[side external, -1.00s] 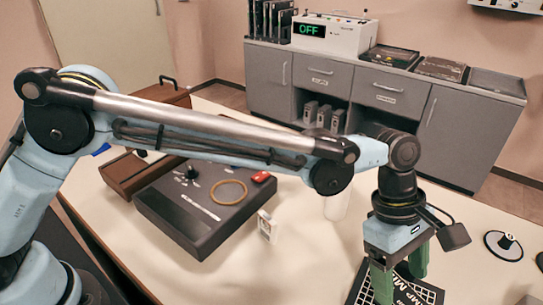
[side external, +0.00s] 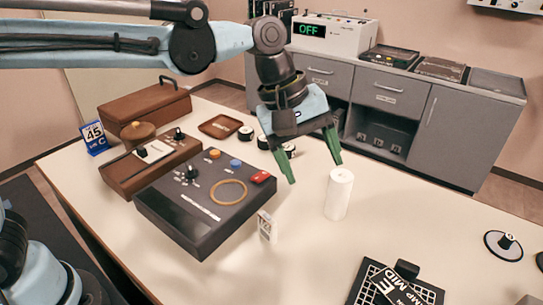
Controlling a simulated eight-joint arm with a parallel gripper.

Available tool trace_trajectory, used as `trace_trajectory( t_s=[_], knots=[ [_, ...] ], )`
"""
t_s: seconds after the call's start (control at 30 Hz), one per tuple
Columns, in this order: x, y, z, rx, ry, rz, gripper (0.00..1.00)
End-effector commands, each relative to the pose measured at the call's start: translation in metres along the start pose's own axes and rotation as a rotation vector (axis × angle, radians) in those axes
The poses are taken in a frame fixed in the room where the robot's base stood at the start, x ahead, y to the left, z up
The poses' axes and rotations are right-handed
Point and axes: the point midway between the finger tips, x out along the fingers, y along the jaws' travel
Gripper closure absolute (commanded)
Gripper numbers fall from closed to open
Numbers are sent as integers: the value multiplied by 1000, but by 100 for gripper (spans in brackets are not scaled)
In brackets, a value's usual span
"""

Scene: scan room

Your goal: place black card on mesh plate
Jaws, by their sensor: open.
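The mesh plate (side external: 361,290), a black grid, lies on the table at the bottom right, partly cut off by the frame's lower edge. The black card (side external: 398,289), with white lettering including "MID", lies at an angle on the plate, with mesh showing on both sides of it. Its lower end runs to the frame edge. My gripper (side external: 314,173) is open and empty, its green fingers apart. It hangs above the table, up and left of the plate and card, clear of both.
A white cylinder (side external: 339,194) stands right of my gripper. A dark control box (side external: 205,215) with a ring and a small white upright tag (side external: 266,227) are to the left.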

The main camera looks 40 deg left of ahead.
Motion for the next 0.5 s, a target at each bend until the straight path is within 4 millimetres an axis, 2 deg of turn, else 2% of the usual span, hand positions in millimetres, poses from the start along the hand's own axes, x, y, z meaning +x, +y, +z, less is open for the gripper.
trace_trajectory(
  t_s=[0.03, 0.2, 0.33, 0.5],
  knots=[
    [-10, -18, -13, 51, 39, 16, 27],
    [-34, -75, -46, 267, 179, 43, 27],
    [-44, -122, -64, 436, 292, 29, 27],
    [-48, -180, -79, 645, 430, -32, 27]
  ],
)
